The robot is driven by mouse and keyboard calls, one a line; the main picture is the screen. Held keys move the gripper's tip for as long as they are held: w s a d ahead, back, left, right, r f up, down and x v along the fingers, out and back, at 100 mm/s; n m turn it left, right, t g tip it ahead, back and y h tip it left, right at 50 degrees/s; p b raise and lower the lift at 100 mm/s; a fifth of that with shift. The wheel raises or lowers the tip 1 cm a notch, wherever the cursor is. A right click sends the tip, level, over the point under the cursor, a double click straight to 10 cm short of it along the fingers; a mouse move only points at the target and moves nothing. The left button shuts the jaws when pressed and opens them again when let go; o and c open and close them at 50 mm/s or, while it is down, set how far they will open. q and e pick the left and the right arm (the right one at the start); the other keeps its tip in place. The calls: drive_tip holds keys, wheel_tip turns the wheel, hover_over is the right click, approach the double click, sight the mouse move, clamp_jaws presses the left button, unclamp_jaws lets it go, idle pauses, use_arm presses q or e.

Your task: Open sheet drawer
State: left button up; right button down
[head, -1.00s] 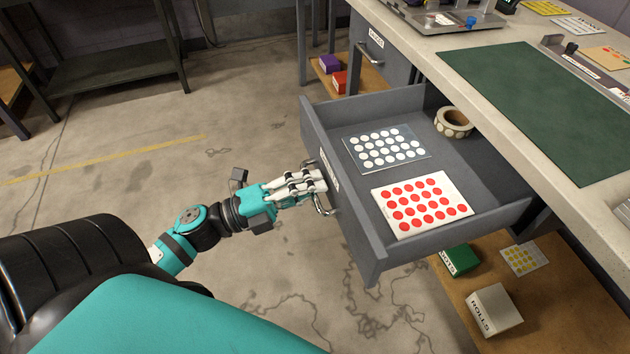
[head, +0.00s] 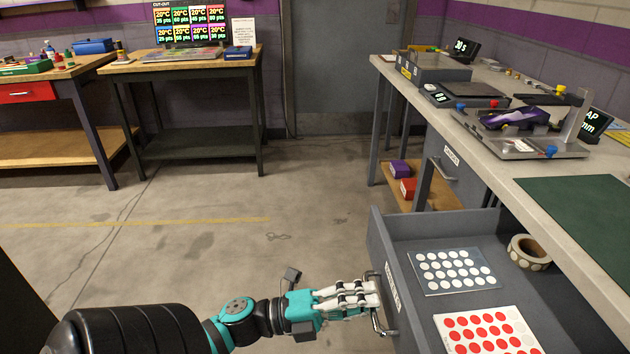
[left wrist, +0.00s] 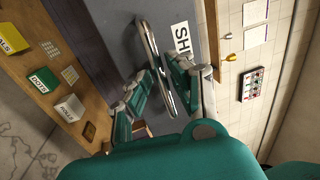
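The grey sheet drawer (head: 379,248) stands pulled out from under the bench at the lower right of the head view. Inside lie a sheet of white dots (head: 453,271), a sheet of red dots (head: 487,332) and a roll of tape (head: 529,252). My left gripper (head: 372,296) is at the drawer's metal handle (head: 378,322). My right gripper is not in view.
Another closed drawer (head: 446,180) with a handle is further along the bench (head: 510,159). Purple (head: 399,168) and red (head: 408,187) boxes sit on a low shelf. The floor left of the drawer is clear. A side table (head: 190,65) stands at the back.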

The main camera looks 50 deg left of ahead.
use_arm(q)
drive_tip(key=v, duration=1)
drive_tip(key=shift+s, duration=0.2)
drive_tip(key=shift+a, duration=0.15)
